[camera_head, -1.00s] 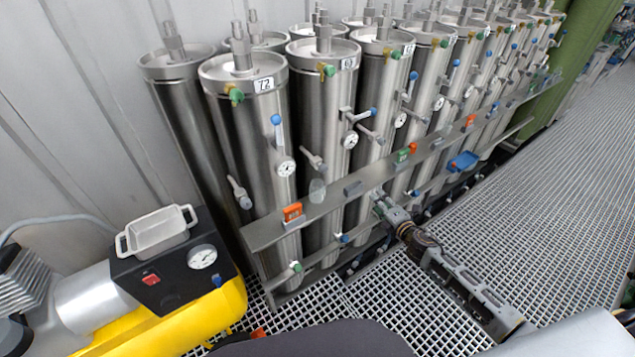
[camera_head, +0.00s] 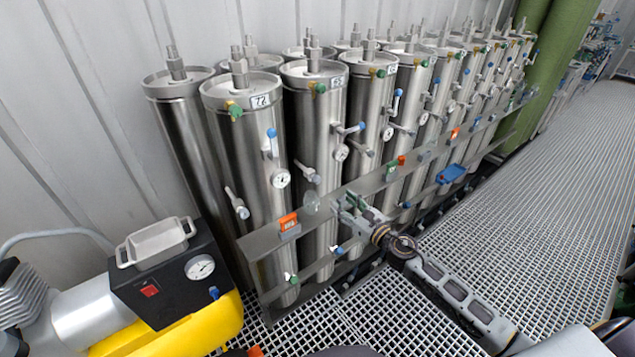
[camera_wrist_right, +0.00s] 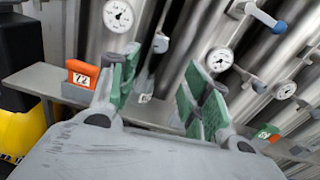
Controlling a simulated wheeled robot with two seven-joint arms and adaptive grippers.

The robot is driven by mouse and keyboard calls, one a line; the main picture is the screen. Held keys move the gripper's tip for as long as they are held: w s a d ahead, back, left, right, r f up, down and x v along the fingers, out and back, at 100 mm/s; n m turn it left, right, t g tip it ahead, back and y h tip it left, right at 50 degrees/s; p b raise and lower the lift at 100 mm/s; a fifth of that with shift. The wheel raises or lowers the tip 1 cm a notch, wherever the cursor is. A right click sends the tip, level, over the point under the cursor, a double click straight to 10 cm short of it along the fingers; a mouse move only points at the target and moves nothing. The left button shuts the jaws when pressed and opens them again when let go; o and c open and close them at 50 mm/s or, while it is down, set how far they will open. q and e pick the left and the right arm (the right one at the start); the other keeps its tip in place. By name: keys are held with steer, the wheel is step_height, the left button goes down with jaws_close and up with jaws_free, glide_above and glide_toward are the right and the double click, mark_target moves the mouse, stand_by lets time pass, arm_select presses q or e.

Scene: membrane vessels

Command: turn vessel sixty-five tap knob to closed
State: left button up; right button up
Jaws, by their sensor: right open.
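The upright steel vessels stand in a row along the wall. The nearest front one (camera_head: 252,150) is labelled 72. The labels on the second vessel (camera_head: 318,125) and third vessel (camera_head: 376,110) are too small to read surely, so I cannot tell which is sixty-five. The second has a blue-tipped tap lever (camera_head: 352,129) lying sideways; the third has an upright one (camera_head: 397,98). Small low knobs show too, one blue (camera_head: 339,250). My right gripper (camera_head: 345,204) is open at the shelf, before the second and third vessels. Its green-padded fingers (camera_wrist_right: 160,95) are apart, holding nothing. My left gripper is not in view.
A metal shelf (camera_head: 262,241) runs along the vessel fronts, bearing an orange tag (camera_head: 288,222) and a green-and-orange tag (camera_head: 393,168). A yellow compressor (camera_head: 180,330) stands at lower left. The grating floor (camera_head: 540,170) at right is clear.

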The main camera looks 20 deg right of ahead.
mark_target(318, 182)
steer(key=shift+n, duration=0.4)
steer(key=shift+w, duration=0.15)
steer(key=shift+p+x, duration=0.95)
steer(key=shift+x, duration=5.75)
steer(key=shift+f, duration=0.1)
